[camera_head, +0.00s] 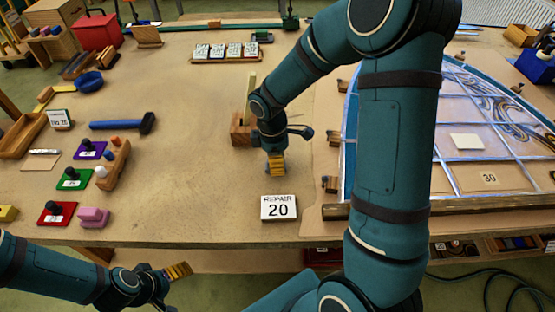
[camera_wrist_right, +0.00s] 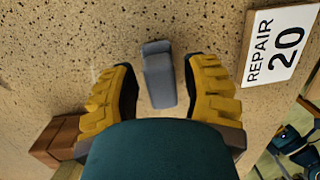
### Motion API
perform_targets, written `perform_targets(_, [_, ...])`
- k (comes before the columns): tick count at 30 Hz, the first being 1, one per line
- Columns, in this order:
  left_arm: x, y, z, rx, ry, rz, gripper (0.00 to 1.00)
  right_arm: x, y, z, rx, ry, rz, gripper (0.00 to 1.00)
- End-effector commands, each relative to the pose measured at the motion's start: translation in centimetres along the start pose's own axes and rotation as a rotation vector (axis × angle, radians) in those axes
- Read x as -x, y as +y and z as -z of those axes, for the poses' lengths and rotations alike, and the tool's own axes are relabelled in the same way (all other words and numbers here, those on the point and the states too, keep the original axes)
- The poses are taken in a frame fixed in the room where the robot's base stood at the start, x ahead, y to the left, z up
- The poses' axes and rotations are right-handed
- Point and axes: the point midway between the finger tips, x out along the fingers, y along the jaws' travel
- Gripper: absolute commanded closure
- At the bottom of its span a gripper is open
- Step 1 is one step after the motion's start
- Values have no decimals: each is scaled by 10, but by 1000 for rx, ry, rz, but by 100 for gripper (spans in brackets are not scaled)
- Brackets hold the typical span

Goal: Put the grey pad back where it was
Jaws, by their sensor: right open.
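The grey pad (camera_wrist_right: 159,82) shows in the right wrist view as a small grey block over the tan tabletop, between the two yellow fingers of my right gripper (camera_wrist_right: 160,65). There is a visible gap on each side of it, so the fingers are open and apart from it. In the head view my right gripper (camera_head: 276,165) points down at the table behind the REPAIR 20 card (camera_head: 278,207), and the pad is hidden there. My left gripper (camera_head: 179,271) is low at the left, off the table's front edge; its jaw opening is unclear.
A brown wooden block (camera_head: 240,130) stands just left of my right gripper. The leaded panel (camera_head: 470,130) lies to the right, behind my right arm. A blue hammer (camera_head: 122,124) and several coloured pads lie at left. The table's centre left is clear.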

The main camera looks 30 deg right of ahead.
Motion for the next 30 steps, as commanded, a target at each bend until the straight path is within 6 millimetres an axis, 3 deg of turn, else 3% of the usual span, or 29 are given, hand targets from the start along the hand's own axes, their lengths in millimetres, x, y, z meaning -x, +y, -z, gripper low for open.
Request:
perform_targets(16, [18, 7, 8, 5, 18, 2, 17, 101, 0, 0, 0, 2, -4, 54])
perform_targets(21, [19, 7, 9, 6, 20, 2, 17, 116, 0, 0, 1, 2, -3, 54])
perform_targets(30, [19, 7, 10, 6, 20, 2, 17, 119, 0, 0, 1, 1, -1, 54])
